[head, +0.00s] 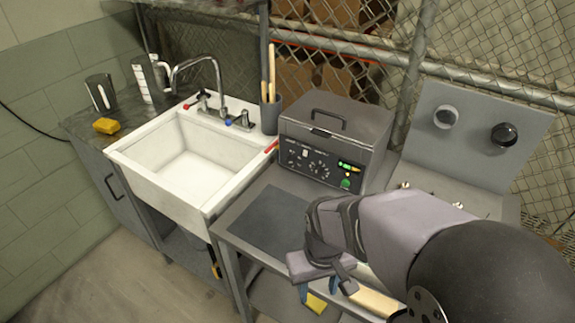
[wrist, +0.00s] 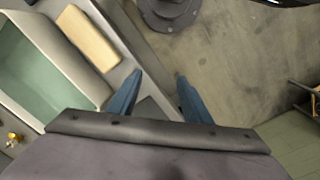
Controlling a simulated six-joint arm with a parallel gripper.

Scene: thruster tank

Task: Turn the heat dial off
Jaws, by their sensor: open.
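A dark grey box-shaped machine (head: 335,135) with a lid handle stands on the grey bench at the centre of the head view. Its black front panel (head: 318,163) carries small round dials (head: 318,168), a green button and a lit display. The labels are too small to read, so I cannot tell which dial is for heat. My gripper (head: 318,290) is below and in front of the panel, near the bench's front edge, apart from the machine. In the wrist view its blue fingers (wrist: 158,75) are spread and empty, pointing toward the floor. The panel is not in the wrist view.
A grey upright panel (head: 475,140) with two large knobs stands at the right. A white sink (head: 185,165) with a faucet is at the left. A dark mat (head: 268,222) lies before the machine. A tan block (wrist: 88,38) lies beside my gripper.

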